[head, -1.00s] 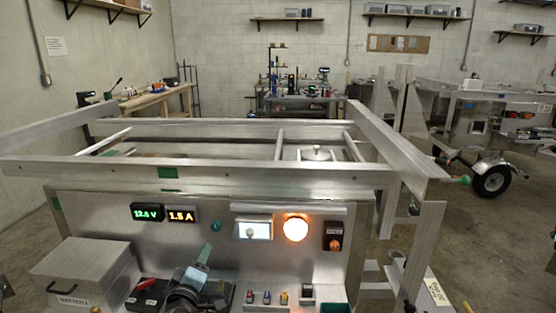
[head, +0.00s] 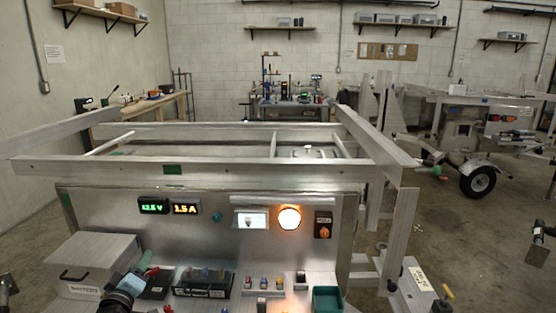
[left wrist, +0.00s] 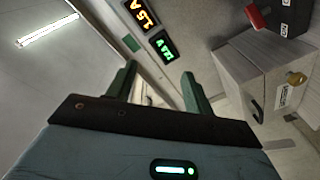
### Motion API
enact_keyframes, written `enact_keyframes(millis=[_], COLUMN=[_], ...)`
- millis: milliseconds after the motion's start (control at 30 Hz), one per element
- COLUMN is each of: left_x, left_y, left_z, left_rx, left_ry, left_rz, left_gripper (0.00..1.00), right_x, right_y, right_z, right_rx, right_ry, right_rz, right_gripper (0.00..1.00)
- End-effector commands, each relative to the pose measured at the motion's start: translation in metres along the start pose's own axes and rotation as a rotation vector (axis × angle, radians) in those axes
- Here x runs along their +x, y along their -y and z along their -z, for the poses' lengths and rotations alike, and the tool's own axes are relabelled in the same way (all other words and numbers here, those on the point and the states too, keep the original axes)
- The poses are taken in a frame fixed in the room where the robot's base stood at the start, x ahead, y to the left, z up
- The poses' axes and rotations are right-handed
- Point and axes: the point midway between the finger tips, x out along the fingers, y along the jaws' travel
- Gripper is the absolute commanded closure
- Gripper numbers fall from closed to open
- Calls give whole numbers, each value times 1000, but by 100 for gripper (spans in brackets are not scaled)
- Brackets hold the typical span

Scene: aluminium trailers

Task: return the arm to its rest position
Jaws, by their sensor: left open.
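My left gripper (head: 143,264) is low at the left in the head view, in front of the trailer's panel (head: 180,232), beside the battery box (head: 95,262). In the left wrist view its two green fingers (left wrist: 158,82) stand apart with nothing between them. Past them are the panel's lit displays and the box (left wrist: 262,75). Much of the left arm is cut off by the bottom of the head view. I cannot make out my right gripper.
The panel carries a lit orange lamp (head: 289,218) and a red-knobbed switch (head: 323,225). A tray of tools (head: 203,284), small coloured parts (head: 264,283) and a green bin (head: 327,299) stand on the shelf below. Trailer rails (head: 190,168) stretch above.

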Motion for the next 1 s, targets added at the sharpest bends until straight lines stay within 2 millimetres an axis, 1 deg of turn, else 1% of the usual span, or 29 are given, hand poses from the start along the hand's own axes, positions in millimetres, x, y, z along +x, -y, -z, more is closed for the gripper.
enact_keyframes(millis=[33,67,100,200,400,567,600,767,867,967,1000], left_x=[-1,-1,-2,-5,-12,-18,-23,-45,-62,-86,-99], left_y=[15,22,31,47,67,75,82,101,114,129,135], left_z=[24,37,55,93,155,201,177,129,97,59,42], left_rx=[57,88,128,214,348,442,459,554,621,694,726], left_ry=[-17,-25,-36,-59,-96,-121,-84,10,77,158,197], left_rz=[11,17,24,41,66,85,90,105,111,113,113], left_gripper=[48,48,48,48,48,48,48,48,48,48,48], right_x=[0,0,0,-2,-2,-2,-2,-2,-2,-2,-2], right_y=[0,-1,-1,-2,-2,-2,-2,-1,0,0,0], right_z=[0,0,-1,-4,-5,-5,-6,-5,-5,-5,-5], right_rx=[-2,-3,-5,-9,-12,-11,-11,-7,-3,0,1], right_ry=[0,0,2,7,10,10,11,11,10,10,9], right_rz=[0,0,0,1,1,1,1,1,1,0,0], right_gripper=[64,64,64,64,64,64,64,64,64,64,64])
